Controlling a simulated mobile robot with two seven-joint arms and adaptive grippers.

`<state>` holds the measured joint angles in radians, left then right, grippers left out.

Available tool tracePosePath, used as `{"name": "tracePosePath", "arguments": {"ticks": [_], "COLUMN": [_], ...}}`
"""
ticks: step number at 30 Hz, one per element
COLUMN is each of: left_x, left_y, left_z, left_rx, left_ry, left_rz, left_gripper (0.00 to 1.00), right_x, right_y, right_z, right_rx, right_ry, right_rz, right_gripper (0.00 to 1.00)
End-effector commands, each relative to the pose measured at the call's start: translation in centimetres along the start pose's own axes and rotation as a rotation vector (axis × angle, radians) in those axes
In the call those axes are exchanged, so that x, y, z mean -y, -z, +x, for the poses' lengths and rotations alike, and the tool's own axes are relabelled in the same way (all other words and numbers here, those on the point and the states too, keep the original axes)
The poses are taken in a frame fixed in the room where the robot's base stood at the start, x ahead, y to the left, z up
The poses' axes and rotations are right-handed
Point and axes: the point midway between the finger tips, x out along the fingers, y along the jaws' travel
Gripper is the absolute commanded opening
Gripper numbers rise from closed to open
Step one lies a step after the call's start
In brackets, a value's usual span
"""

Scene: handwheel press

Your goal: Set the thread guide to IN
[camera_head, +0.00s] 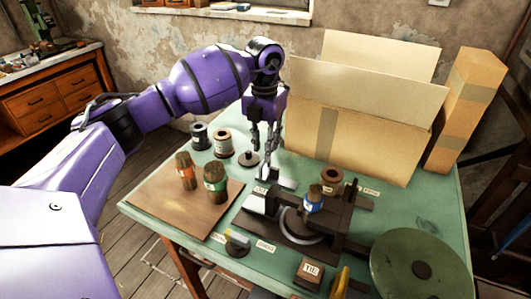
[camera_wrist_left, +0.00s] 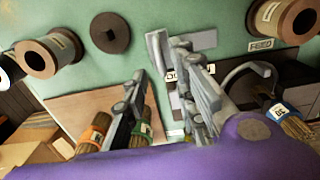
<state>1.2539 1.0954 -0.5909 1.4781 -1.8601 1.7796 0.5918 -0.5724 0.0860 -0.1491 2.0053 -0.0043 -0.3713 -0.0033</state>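I cannot tell for sure which part is the thread guide. A pale grey metal plate (camera_head: 275,182) lies at the back left of the dark press (camera_head: 290,222); the plate also shows in the left wrist view (camera_wrist_left: 203,40), partly behind a finger. A small white label (camera_head: 261,190) sits by it, its lettering unclear. My left gripper (camera_head: 263,150) points down above the plate, fingers apart, with nothing seen between them. In the left wrist view the left gripper (camera_wrist_left: 150,62) also shows a gap between its fingers. My right gripper is not in view.
Several spools (camera_head: 222,142) stand behind a wooden board (camera_head: 150,205) with two bundles (camera_head: 215,178). A banded bundle (camera_head: 314,200) is on the press. A green disc (camera_head: 418,262) is at right; an open carton (camera_head: 360,130) stands behind.

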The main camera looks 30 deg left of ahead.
Motion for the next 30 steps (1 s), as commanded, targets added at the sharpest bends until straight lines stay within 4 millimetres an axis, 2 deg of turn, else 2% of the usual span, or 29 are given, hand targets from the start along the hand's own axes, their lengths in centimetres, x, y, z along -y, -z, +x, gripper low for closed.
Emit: {"name": "tracePosePath", "arguments": {"ticks": [3,7,18,24,30], "left_x": [0.1,0.1,0.1,0.1,0.0], "left_y": [0.1,0.0,0.0,0.0,0.0], "left_z": [1.9,3.2,4.0,4.0,3.9], "left_rx": [-0.001,0.000,0.001,0.001,0.001], "left_ry": [0.002,0.003,0.002,0.002,0.001], "left_rz": [0.001,0.000,0.001,0.002,0.001], "left_gripper": [0.26,0.26,0.26,0.00,0.00], "right_x": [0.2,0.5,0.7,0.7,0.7], "right_y": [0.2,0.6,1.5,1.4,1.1], "right_z": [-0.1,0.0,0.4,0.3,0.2], "right_rx": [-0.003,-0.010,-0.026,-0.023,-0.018], "right_ry": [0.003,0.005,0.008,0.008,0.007], "right_rz": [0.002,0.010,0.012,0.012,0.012], "right_gripper": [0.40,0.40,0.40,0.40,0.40]}}
